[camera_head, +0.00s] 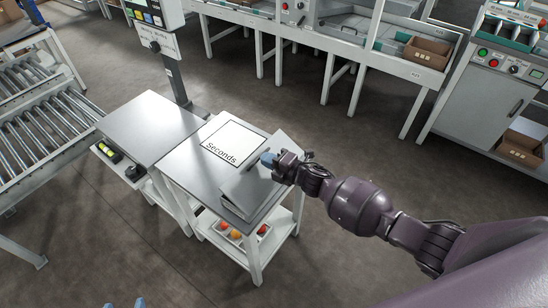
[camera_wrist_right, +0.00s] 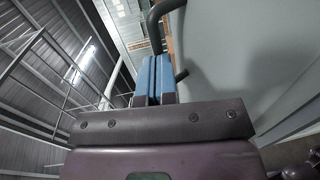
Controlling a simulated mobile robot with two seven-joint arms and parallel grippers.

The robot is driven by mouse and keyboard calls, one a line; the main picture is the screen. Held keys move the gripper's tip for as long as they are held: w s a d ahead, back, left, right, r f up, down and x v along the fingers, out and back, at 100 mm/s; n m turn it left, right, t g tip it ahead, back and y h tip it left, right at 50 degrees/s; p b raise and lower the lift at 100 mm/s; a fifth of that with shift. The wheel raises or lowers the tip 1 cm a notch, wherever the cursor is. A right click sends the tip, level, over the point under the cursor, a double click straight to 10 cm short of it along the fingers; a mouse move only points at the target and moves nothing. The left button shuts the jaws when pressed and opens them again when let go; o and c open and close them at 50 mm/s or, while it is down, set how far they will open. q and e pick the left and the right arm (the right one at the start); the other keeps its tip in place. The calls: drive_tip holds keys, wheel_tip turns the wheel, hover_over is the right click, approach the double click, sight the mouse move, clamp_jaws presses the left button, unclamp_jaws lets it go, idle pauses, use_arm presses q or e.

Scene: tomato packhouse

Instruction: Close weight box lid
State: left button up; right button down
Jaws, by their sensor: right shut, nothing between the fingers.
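The weight box (camera_head: 240,205) is a grey case at the right front of the small table. Its grey lid (camera_head: 252,180) appears raised and tilted, though the angle is hard to tell. My right gripper (camera_head: 268,158) is at the lid's upper right side, its blue fingers shut and empty. In the right wrist view the shut fingers (camera_wrist_right: 154,78) are close to a dark curved handle (camera_wrist_right: 158,22) beside a large grey surface; contact is unclear. Only the blue fingertips of my left gripper (camera_head: 124,304) show at the bottom edge, apart from each other.
A white board marked "Seconds" (camera_head: 233,146) lies on the table behind the box. A tray with red and orange tomatoes (camera_head: 234,235) is on the shelf below. A bare grey table (camera_head: 150,125) and roller conveyor (camera_head: 45,125) are to the left.

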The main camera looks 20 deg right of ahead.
sight(255, 159)
drive_tip(key=shift+w+a+f+g, duration=0.2)
drive_tip(key=shift+w+g, duration=0.1)
drive_tip(key=shift+g, duration=0.1)
drive_tip(key=shift+w+a+f, duration=0.1)
drive_tip(key=shift+a+f, duration=0.05)
drive_tip(key=shift+f, duration=0.05)
drive_tip(key=shift+w+a+f, duration=0.2)
drive_tip(key=shift+w+f, duration=0.05)
drive_tip(key=shift+w+a+f+b, duration=0.4)
drive_tip(key=shift+w+f+b, duration=0.15)
drive_tip(key=shift+f+b, duration=0.2)
use_arm(q)
drive_tip(key=shift+w+f, duration=0.2)
drive_tip(key=shift+f, duration=0.4)
drive_tip(key=shift+s+f, duration=0.1)
drive_tip(key=shift+s, duration=0.15)
use_arm(e)
drive_tip(key=shift+w+a, duration=0.1)
